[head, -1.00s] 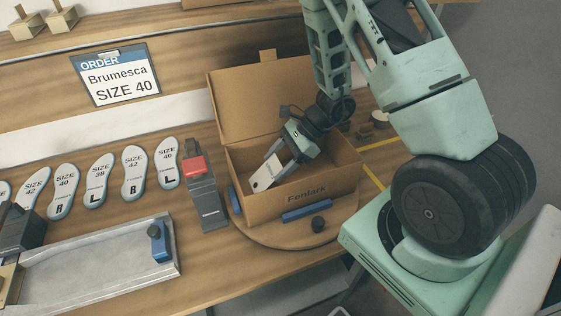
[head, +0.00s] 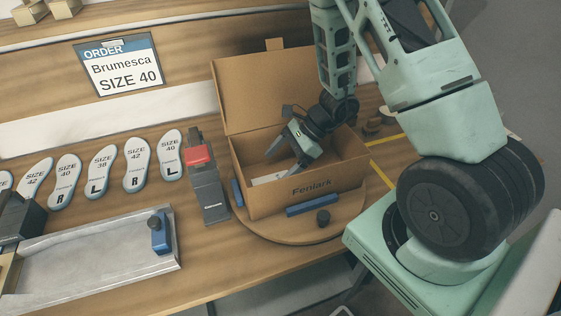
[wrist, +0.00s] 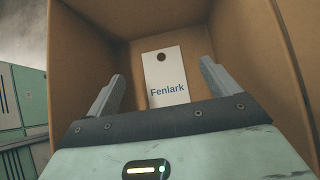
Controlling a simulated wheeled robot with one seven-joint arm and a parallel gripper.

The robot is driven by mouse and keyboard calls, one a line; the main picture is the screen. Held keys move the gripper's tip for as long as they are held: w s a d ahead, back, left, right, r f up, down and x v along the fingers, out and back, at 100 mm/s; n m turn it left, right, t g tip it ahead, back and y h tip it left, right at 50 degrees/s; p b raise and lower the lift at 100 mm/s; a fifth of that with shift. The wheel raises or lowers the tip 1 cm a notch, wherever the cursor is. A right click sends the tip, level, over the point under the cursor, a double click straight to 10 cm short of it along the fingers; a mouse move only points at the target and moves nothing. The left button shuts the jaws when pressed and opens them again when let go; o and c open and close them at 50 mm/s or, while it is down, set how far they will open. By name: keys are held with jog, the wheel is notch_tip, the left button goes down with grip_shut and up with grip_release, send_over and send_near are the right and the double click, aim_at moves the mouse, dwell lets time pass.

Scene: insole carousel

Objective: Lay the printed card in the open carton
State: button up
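The open carton (head: 262,209), brown and marked "Fenlark", stands on a round wooden turntable (head: 270,236) with its lid (head: 262,87) raised at the back. The printed card (wrist: 165,72), white with a hole and the word "Fenlark", lies inside it on the floor. In the head view only a pale strip of the card (head: 268,178) shows over the front wall. My gripper (wrist: 160,88) is inside the carton above the card. Its two fingers are spread wide, with nothing between them. In the head view my gripper (head: 288,155) points down and left.
Left of the carton stands a grey device with a red top (head: 203,175). A row of insoles (head: 135,165) lies farther left, behind a metal tray (head: 95,255). Blue bars (head: 312,205) and a black knob (head: 323,217) sit on the turntable. An order sign (head: 120,72) reads "Brumesca SIZE 40".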

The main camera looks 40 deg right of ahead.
jog(key=b+v, duration=0.2)
jog(key=v, duration=1.5)
jog(key=shift+s+d+r, duration=0.1)
jog(key=shift+s, duration=0.05)
